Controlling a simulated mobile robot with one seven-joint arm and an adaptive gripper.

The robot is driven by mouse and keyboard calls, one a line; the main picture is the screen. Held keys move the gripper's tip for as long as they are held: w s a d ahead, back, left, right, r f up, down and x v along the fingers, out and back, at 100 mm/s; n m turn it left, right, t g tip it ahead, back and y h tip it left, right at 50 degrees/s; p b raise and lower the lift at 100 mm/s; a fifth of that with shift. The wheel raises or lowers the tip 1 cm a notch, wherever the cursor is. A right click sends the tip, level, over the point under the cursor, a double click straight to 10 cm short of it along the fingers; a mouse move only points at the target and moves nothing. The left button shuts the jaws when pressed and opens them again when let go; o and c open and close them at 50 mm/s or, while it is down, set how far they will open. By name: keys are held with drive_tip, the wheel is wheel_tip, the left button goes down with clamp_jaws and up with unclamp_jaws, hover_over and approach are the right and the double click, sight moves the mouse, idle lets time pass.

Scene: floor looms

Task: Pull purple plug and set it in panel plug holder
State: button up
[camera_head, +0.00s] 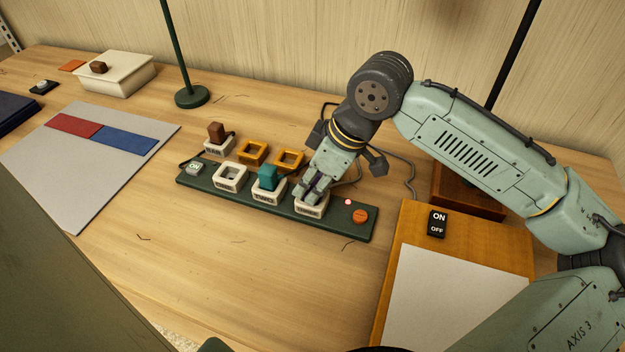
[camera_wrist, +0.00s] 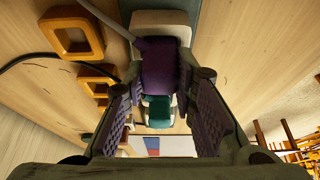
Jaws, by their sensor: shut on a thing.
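The purple plug (camera_wrist: 160,68) sits between my finger pads in the wrist view, with a grey cord running from it to the upper left. My gripper (camera_head: 311,192) is shut on it above the rightmost white socket (camera_head: 309,209) of the dark green strip (camera_head: 335,226). A teal plug (camera_head: 268,178) stands in the middle white socket. The left white socket (camera_head: 231,177) is empty. Two orange square holders, left (camera_head: 252,153) and right (camera_head: 289,159), are empty behind the strip.
A brown plug (camera_head: 216,132) stands in a white holder at the strip's back left. A wooden board (camera_head: 395,262) with an on-off switch (camera_head: 437,223) lies to the right. A thin green post (camera_head: 179,60) rises behind.

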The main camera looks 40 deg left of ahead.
clamp_jaws()
drive_tip(key=shift+r+p, duration=2.45)
drive_tip(key=shift+r, duration=0.15)
